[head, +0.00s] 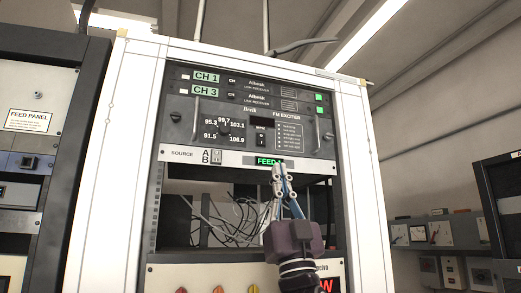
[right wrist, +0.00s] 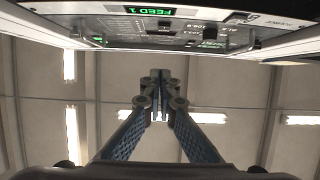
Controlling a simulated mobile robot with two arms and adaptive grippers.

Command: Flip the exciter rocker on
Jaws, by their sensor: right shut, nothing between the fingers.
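The FM exciter panel (head: 205,109) is dark, with a frequency dial knob (head: 224,129) and a small dark display. The exciter rocker (head: 261,140) is a small black switch right of the dial, under a small label. I cannot tell which way it is tipped. My right gripper (head: 278,168) is shut and empty. In the head view its tips appear below the rocker, overlapping the edge of the green FEED display (head: 265,161). In the right wrist view the shut fingers (right wrist: 160,82) point towards the rack, with the panel at the top. My left gripper is out of view.
Two receivers labelled CH 1 (head: 206,78) and CH 3 (head: 206,91) sit above the exciter. A SOURCE A/B switch (head: 216,157) is at lower left. Below is an open bay with loose cables (head: 235,215). White rack posts (head: 101,170) flank it.

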